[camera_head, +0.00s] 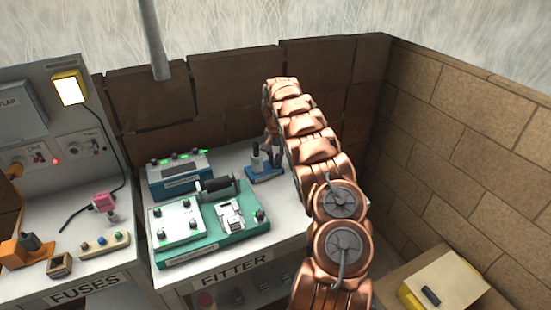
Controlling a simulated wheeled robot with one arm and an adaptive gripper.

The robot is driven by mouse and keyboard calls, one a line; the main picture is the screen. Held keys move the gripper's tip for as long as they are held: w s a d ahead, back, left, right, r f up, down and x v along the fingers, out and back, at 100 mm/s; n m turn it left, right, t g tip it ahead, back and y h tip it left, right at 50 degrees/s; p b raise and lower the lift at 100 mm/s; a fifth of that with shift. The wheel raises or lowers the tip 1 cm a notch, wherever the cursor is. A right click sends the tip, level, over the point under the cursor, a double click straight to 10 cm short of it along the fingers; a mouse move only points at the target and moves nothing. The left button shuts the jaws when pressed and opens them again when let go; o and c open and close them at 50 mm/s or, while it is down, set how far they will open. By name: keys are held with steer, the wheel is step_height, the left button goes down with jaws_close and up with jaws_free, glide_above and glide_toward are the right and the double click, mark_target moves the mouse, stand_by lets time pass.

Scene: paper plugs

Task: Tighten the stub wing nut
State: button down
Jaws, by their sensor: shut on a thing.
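A small blue base (264,176) with dark upright posts (255,158) stands at the back right of the white bench marked FITTER. My copper arm reaches over the bench from the lower right and bends down at its far end. My gripper (271,147) points down at the right-hand side of the blue base and is shut on a small part there, seemingly the stub wing nut. The nut itself is too small and too covered by the fingers to make out.
A green unit (240,243) with a white panel and a black roller fills the bench front. A blue box (180,178) with lit green lamps stands behind it. Brown walls close the back and right. A yellow box (445,282) lies at lower right.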

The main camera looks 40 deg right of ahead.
steer(key=shift+w+f+m+b, duration=0.15)
steer(key=shift+m+b, duration=0.25)
steer(key=shift+b, duration=0.8)
steer(key=shift+m+b, duration=0.9)
steer(key=shift+b, duration=0.3)
steer(key=m+b, duration=0.2)
steer(key=m, duration=0.1)
steer(key=shift+b, duration=0.3)
steer(key=shift+m+b, duration=0.6)
steer(key=shift+m, duration=0.8)
steer(key=shift+r, duration=0.2)
steer(key=c, duration=1.2)
jaws_free()
steer(key=shift+s+d, duration=0.1)
steer(key=shift+s, duration=0.1)
steer(key=shift+c, duration=0.2)
